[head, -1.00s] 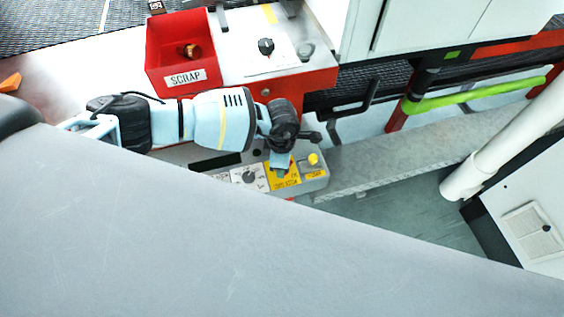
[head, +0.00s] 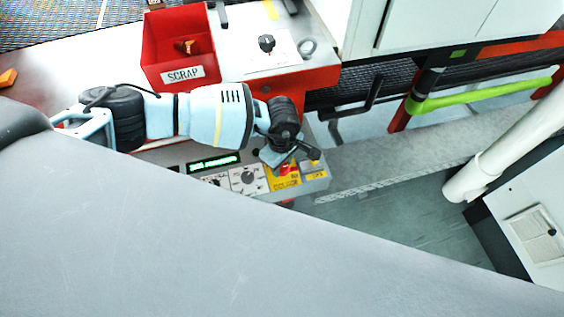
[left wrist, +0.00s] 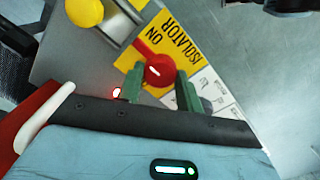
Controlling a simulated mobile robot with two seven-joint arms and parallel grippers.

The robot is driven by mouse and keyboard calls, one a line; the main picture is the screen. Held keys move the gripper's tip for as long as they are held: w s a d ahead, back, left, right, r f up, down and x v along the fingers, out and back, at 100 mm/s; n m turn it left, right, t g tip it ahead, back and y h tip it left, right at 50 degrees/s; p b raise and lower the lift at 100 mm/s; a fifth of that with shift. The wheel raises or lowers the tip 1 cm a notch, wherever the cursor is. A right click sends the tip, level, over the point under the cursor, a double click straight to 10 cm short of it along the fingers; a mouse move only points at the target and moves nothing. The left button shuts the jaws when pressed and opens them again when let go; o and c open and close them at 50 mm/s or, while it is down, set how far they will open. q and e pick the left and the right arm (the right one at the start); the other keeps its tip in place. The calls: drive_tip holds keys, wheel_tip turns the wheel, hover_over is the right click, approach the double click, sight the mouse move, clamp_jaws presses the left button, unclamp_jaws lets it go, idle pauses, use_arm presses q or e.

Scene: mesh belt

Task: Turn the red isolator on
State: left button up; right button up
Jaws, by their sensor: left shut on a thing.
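The red isolator (left wrist: 158,70) is a rotary handle on a yellow plate (left wrist: 176,38) printed "ISOLATOR" and "ON". In the left wrist view, one end of its handle reaches toward the word "ON". My left gripper (left wrist: 160,92) has its two green fingers on either side of the handle and is shut on it. In the head view, my left gripper (head: 279,160) reaches down over the yellow plate (head: 284,184) and partly hides the isolator. The panel's display (head: 213,163) is lit green. My right gripper is not in view.
A grey rotary selector (head: 248,177) sits left of the isolator on the panel. A yellow button (left wrist: 84,11) is on its other side. A red scrap bin (head: 180,50) and a black knob (head: 266,43) are behind. A green-and-red rail (head: 480,95) stands to the right.

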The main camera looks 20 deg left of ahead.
sight(282, 167)
use_arm(q)
drive_tip(key=shift+r, duration=0.1)
idle(0.3)
drive_tip(key=o, duration=1)
wheel_tip(282, 167, up, 7)
drive_tip(key=shift+f, duration=0.1)
drive_tip(key=shift+r+p, duration=0.3)
drive_tip(key=shift+r, duration=0.15)
